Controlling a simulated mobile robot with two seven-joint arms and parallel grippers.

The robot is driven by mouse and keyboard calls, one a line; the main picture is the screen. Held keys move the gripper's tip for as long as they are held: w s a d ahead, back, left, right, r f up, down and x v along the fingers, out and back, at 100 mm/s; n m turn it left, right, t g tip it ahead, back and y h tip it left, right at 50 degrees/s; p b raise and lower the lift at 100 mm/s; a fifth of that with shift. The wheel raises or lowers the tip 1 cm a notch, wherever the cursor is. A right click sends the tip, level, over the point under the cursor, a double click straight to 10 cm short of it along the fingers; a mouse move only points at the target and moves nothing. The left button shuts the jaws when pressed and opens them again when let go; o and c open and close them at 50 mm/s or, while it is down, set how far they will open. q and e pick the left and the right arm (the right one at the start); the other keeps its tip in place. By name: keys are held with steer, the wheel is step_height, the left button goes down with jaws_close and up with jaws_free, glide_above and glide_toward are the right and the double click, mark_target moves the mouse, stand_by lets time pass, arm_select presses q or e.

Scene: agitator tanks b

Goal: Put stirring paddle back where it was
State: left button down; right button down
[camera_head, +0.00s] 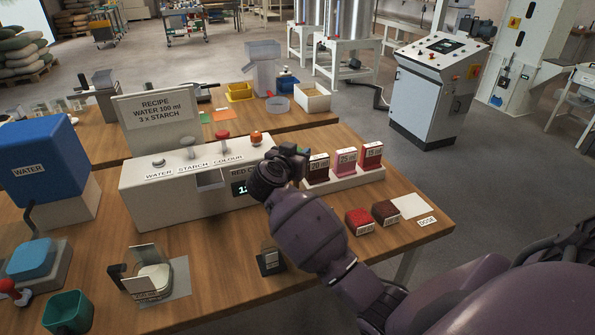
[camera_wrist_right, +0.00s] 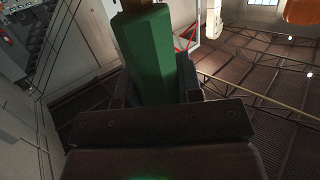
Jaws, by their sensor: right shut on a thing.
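My right gripper (camera_head: 292,158) is at the right end of the white dispenser, in front of its front face. In the right wrist view its jaws (camera_wrist_right: 155,85) are shut on a green, block-shaped handle, which I take to be the stirring paddle (camera_wrist_right: 150,55). A brown part shows at the top edge of that view above the green. The rest of the paddle is out of frame or hidden by my gripper in the head view. My left gripper is not in view.
The white dispenser (camera_head: 150,205) has several knobs, including an orange one (camera_head: 256,138). Right of my gripper stands a rack (camera_head: 345,181) with red-toned cards. Red (camera_head: 360,222) and dark red (camera_head: 385,212) blocks lie in front. A green cup (camera_head: 68,312) is at lower left.

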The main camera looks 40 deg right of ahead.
steer(key=shift+f+b, duration=0.4)
steer(key=shift+f, duration=1.95)
steer(key=c, duration=0.8)
jaws_free()
steer(key=shift+a, duration=0.1)
steer(key=v, duration=1.2)
steer(key=shift+p, duration=0.4)
